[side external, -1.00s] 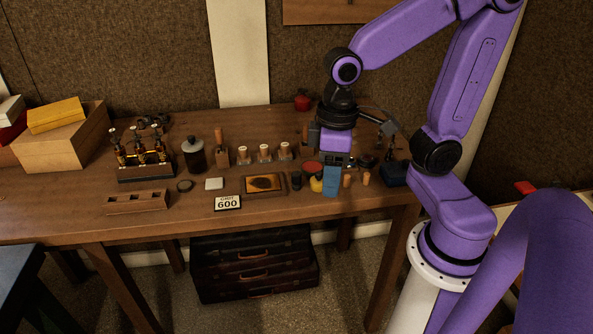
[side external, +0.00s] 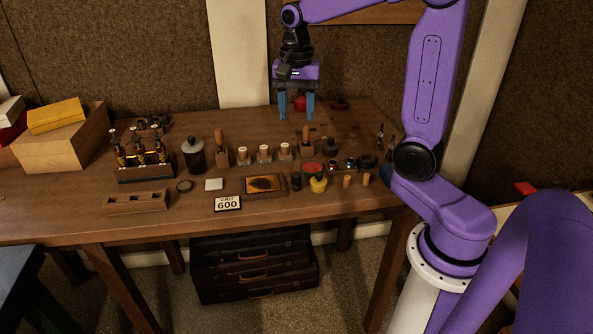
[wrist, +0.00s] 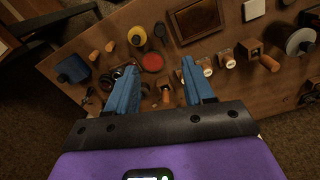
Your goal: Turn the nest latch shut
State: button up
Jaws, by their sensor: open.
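I cannot make out the nest latch for certain in either view. A dark wooden block with several upright brass valves (side external: 146,172) stands at the left of the bench; no latch can be told on it at this size. My gripper (side external: 296,117) is open and empty above the back of the bench, its blue fingers pointing down. In the wrist view its two fingers (wrist: 158,64) are apart with nothing held between them. It is well to the right of the valve block.
Small corked pieces (side external: 264,154), a wooden-handled tool (side external: 306,135), a yellow jar (side external: 318,184) and a red disc (side external: 312,168) crowd the middle and right of the bench. A dark bottle (side external: 193,157) stands near the valve block.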

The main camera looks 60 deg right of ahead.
aim_at(296, 174)
notch_tip(296, 174, down, 17)
jog(key=shift+f, duration=0.2)
dwell(0.5)
grip_shut()
